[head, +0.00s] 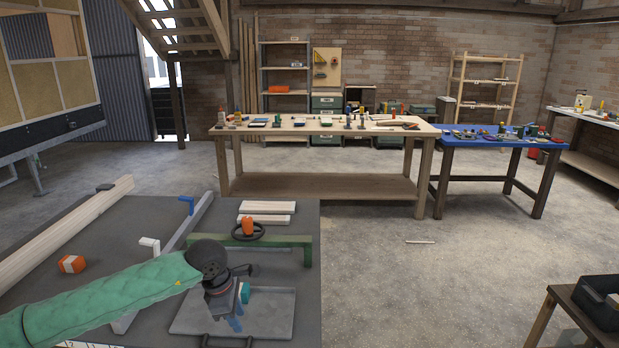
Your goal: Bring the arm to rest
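My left arm in its green sleeve comes in from the left over the dark worktop. My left gripper (232,312) hangs from the black wrist, pointing down over the grey tray (272,318). A small teal thing (244,292) shows right beside the gripper; I cannot tell whether they touch. The wrist and gripper body hide the fingertips in part, so I cannot tell whether they are open or shut. My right gripper is not in view.
A wooden workbench (310,187) and a blue-topped bench (495,141) stand beyond open concrete floor.

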